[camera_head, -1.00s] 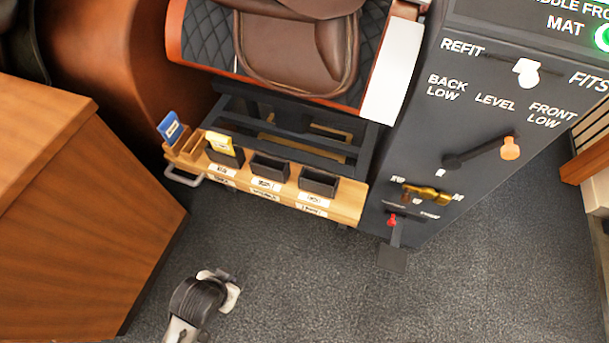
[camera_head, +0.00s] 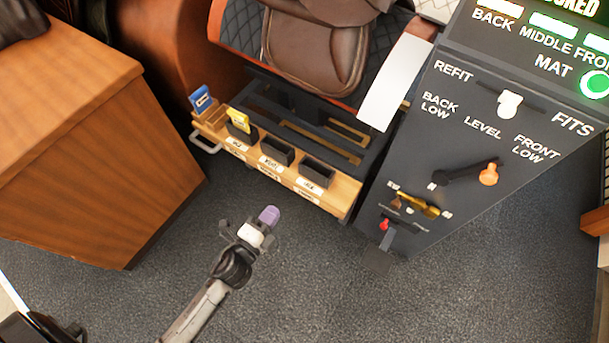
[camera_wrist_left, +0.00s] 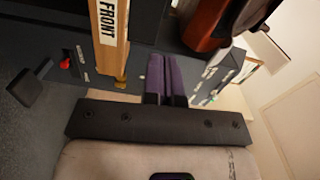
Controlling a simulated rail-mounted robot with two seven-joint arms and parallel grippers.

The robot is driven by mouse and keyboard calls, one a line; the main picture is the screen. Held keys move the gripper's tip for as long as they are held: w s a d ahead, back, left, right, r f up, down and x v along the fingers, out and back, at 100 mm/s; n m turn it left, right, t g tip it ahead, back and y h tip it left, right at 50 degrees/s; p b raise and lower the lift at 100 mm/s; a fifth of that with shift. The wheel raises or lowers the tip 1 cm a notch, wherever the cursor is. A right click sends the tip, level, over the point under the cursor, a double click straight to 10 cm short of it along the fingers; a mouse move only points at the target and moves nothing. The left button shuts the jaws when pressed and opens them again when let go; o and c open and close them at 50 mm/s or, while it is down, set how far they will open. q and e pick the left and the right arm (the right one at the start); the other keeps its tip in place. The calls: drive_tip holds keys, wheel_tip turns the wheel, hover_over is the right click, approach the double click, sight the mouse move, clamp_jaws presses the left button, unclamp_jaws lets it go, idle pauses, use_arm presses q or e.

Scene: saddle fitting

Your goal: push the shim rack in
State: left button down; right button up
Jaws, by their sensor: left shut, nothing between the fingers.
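The wooden shim rack (camera_head: 345,197) stands pulled out from under the saddle stand. Its top carries a blue shim (camera_head: 201,99), a yellow shim (camera_head: 240,121) and dark bins (camera_head: 277,151), with white labels along the front face. A grey handle (camera_head: 205,143) sits at its left end. My left gripper (camera_head: 269,215) is shut and empty, in front of the rack's front face with a visible gap in the head view. In the left wrist view its purple fingers (camera_wrist_left: 165,75) are together, beside a wooden board marked FRONT (camera_wrist_left: 112,45). My right gripper is not in view.
A dark console (camera_head: 455,130) with levers stands right of the rack, with a small dark pedal-like plate (camera_head: 380,262) low at its front. A wooden cabinet (camera_head: 90,160) stands at the left. The brown saddle (camera_head: 315,50) is above the rack. Grey carpet (camera_head: 320,290) lies open in front.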

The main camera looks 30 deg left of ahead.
use_arm(q)
drive_tip(key=m+b, duration=0.1)
drive_tip(key=b, duration=0.2)
approach(307, 169)
drive_tip(key=w, duration=0.6)
drive_tip(key=shift+w+d+f, duration=0.1)
drive_tip(key=shift+w+d, duration=0.15)
drive_tip(key=shift+d, duration=0.1)
drive_tip(key=shift+w+b, duration=0.35)
drive_tip(key=shift+w, duration=0.15)
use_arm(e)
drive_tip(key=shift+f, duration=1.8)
